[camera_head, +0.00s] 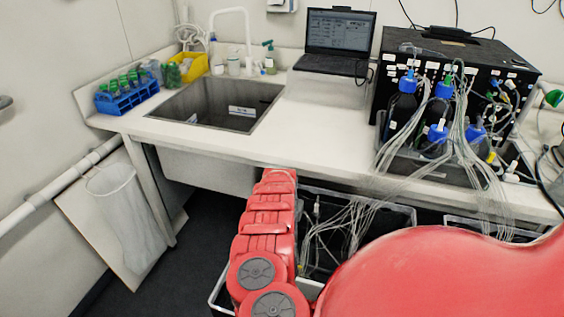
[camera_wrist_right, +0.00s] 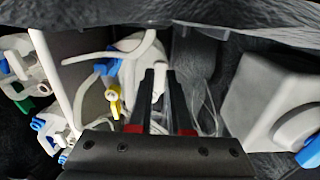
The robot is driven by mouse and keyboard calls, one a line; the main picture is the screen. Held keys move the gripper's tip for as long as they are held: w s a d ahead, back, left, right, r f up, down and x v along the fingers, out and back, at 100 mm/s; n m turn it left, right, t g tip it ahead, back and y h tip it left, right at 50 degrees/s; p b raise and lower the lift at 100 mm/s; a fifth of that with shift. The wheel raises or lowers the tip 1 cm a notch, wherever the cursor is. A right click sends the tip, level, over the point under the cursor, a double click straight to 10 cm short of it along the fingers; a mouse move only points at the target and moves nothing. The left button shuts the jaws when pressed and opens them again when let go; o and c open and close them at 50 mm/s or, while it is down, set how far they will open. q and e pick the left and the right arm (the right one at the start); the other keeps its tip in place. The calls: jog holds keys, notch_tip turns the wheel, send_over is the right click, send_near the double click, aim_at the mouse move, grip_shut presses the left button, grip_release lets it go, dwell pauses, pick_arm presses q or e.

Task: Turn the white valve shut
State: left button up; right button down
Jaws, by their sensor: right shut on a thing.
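In the right wrist view, the two dark fingers of my right gripper (camera_wrist_right: 161,76) are nearly together around a narrow white part. It appears to belong to the white valve (camera_wrist_right: 137,47), whose pale body shows just beyond and left of the fingertips. The fingers hide much of it, so I cannot tell how far it is turned. Neither gripper shows in the head view. A red arm of mine reaches down below the bench there.
A yellow fitting (camera_wrist_right: 113,101) sits left of the fingers, with blue connectors (camera_wrist_right: 105,66) and clear tubing close by. A grey box (camera_wrist_right: 268,100) stands at the right. In the head view, tubes hang from blue-capped bottles (camera_head: 402,103) over the bench edge (camera_head: 350,180).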

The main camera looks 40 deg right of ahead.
jog(key=shift+m, duration=0.3)
dwell(0.4)
jog(key=c, duration=0.8)
grip_release()
jog(key=shift+c, duration=0.2)
